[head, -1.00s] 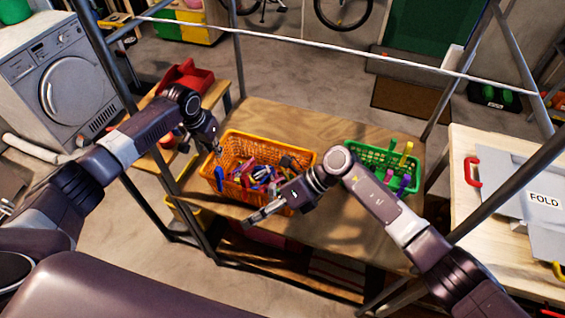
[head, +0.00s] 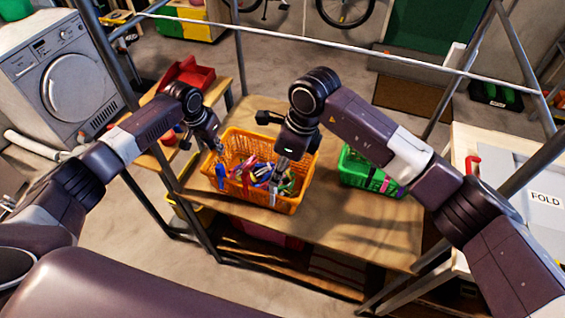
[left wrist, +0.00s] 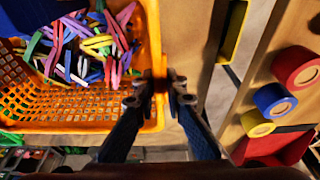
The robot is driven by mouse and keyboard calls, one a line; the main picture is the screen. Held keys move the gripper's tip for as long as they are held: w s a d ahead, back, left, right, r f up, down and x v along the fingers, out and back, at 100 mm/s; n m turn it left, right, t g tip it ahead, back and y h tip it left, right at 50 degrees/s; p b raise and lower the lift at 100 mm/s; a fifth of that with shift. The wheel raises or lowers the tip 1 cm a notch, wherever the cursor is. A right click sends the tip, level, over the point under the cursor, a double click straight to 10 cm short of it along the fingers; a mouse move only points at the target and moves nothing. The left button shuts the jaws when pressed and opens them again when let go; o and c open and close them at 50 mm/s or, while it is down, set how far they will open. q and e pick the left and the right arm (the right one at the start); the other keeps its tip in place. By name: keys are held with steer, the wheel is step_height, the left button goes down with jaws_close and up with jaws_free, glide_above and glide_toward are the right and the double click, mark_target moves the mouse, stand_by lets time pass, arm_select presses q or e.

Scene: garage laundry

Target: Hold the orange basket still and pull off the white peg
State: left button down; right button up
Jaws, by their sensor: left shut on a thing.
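The orange basket (head: 262,136) stands on the wooden table and holds a heap of coloured pegs (head: 258,172). In the left wrist view the basket's mesh wall (left wrist: 85,127) and rim are close up. My left gripper (head: 218,149) is at the basket's left rim; in the left wrist view its fingers (left wrist: 159,84) are shut on that rim. I cannot make out the white peg among the pegs and fingers.
A green basket (head: 358,165) stands right of the orange one, partly behind my right arm. A side bench at the left holds a red bin (head: 187,75). A metal frame surrounds the wooden table (head: 330,225), whose front part is bare.

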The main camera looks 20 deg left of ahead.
steer(key=shift+x, duration=3.65)
steer(key=shift+c, duration=0.3)
jaws_close()
steer(key=shift+r, duration=0.2)
steer(key=shift+a+r+v, duration=0.1)
steer(key=shift+a+v, duration=0.2)
steer(key=shift+v, duration=1)
steer(key=shift+a+r+v, duration=0.1)
steer(key=shift+a+v, duration=0.25)
steer(key=shift+v, duration=1)
steer(key=shift+a+r+v, duration=0.1)
steer(key=shift+a+v, duration=0.2)
steer(key=shift+v, duration=1)
